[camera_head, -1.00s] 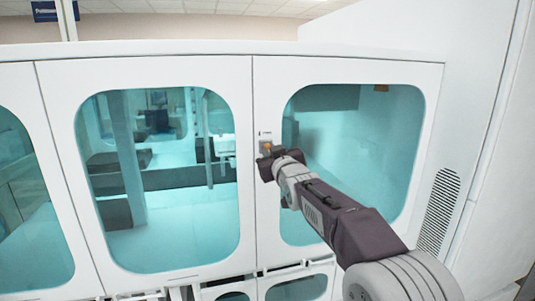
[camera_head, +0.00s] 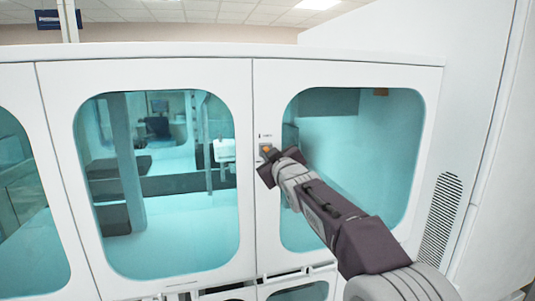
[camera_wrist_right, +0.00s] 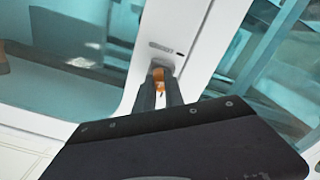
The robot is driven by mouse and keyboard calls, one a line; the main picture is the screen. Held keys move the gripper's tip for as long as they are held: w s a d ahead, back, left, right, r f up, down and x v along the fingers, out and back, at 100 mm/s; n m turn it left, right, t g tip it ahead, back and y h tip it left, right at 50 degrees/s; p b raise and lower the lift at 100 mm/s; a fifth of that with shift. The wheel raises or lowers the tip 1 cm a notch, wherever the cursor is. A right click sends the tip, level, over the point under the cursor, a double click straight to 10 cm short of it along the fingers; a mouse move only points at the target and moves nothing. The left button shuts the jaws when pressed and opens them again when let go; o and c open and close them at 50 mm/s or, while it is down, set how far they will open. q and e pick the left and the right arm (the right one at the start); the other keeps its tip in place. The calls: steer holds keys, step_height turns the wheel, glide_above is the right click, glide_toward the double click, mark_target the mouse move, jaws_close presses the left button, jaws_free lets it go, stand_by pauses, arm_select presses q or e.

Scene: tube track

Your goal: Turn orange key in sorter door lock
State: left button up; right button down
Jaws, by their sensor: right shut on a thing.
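The orange key (camera_head: 267,149) sits at the lock on the left edge of the right sorter door (camera_head: 263,210). It also shows in the right wrist view (camera_wrist_right: 158,76) between my fingers. My right gripper (camera_head: 268,158) is at the lock, shut on the key; in the right wrist view its two dark fingers (camera_wrist_right: 159,92) flank the orange part. The lock plate (camera_head: 264,147) is mostly hidden behind the key and gripper. The door is closed. My left gripper is not in view.
Teal windowed doors (camera_head: 150,265) line the white sorter to the left. A vent grille (camera_head: 438,215) is on the panel at the right. Smaller doors with windows are below. The space in front of the left door is clear.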

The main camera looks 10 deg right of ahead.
steer(key=n, duration=0.3)
steer(key=shift+b, duration=0.4)
steer(key=n, duration=0.6)
steer(key=shift+n+b, duration=0.3)
steer(key=c, duration=1.8)
jaws_free()
steer(key=shift+n, duration=0.7)
steer(key=o, duration=0.5)
steer(key=shift+w, duration=0.1)
steer(key=shift+c, duration=0.2)
